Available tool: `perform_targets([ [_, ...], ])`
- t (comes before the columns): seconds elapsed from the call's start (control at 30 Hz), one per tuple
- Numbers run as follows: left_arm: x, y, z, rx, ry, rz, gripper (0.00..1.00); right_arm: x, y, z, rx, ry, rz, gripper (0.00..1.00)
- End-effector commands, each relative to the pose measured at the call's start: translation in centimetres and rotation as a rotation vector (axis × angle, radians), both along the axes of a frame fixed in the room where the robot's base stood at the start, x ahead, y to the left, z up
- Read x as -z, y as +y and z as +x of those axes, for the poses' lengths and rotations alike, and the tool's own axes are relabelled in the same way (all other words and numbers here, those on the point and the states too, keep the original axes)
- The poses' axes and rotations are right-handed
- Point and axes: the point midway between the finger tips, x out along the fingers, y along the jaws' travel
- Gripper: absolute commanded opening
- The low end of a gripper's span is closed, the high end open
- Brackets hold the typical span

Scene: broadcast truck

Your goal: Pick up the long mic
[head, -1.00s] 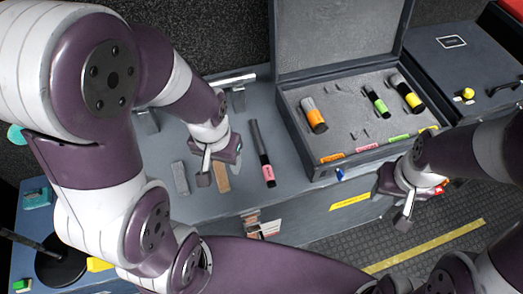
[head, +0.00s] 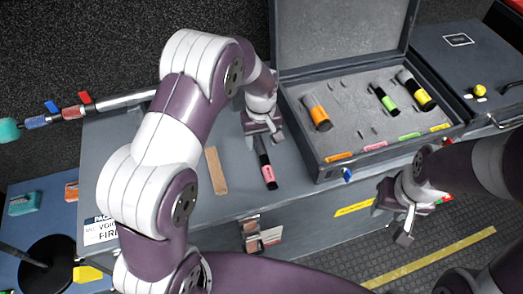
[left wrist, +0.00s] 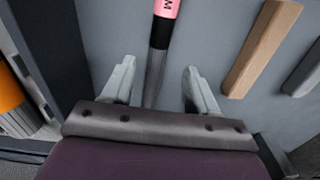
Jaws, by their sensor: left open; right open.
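The long mic (head: 265,168), a slim dark stick with a pink band near its front end, lies on the grey bench top left of the open case. Its rear part is hidden under my left gripper (head: 262,138) in the head view. In the left wrist view the mic (left wrist: 157,60) runs between the two spread fingers of my left gripper (left wrist: 158,85), with a gap on each side. That gripper is open and empty. My right gripper (head: 394,222) is open and empty in front of the case, over the floor side.
The open case (head: 325,165) holds orange (head: 317,113), green (head: 384,100) and yellow (head: 415,91) banded mics. A wooden block (head: 216,171) lies left of the long mic. A pole with a teal tip (head: 8,130) sticks out at left. A dark case stands at right.

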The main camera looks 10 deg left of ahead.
Motion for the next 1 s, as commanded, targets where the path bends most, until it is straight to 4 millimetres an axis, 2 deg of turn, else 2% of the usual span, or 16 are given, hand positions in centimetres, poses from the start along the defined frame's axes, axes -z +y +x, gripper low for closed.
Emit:
perform_targets([
  [0.2,3.8,-0.1,0.6,0.001,0.003,0.001,0.59,-0.2,0.0,0.0,0.0,0.0,0.0,0.43],
  [0.3,5.0,-0.1,0.6,0.001,0.0,0.0,0.59,-0.2,0.0,0.0,0.0,0.0,0.0,0.43],
  [0.53,5.3,-0.1,0.6,0.001,-0.001,0.0,0.59,-0.2,0.0,0.0,0.0,0.0,0.0,0.43],
  [0.57,5.3,-0.1,0.6,0.001,-0.001,0.0,0.52,-0.2,0.0,0.0,0.0,0.0,0.0,0.43],
  [0.7,5.3,-0.1,0.6,0.001,-0.001,0.0,0.07,-0.2,0.0,0.0,0.0,0.0,0.0,0.43],
  [0.73,5.3,-0.1,0.6,0.001,-0.001,0.0,0.0,-0.2,0.0,0.0,0.0,0.0,0.0,0.43],
  [1.0,5.2,-0.1,0.6,0.002,-0.002,0.0,0.0,-0.2,0.0,0.0,0.0,0.0,0.0,0.43],
])
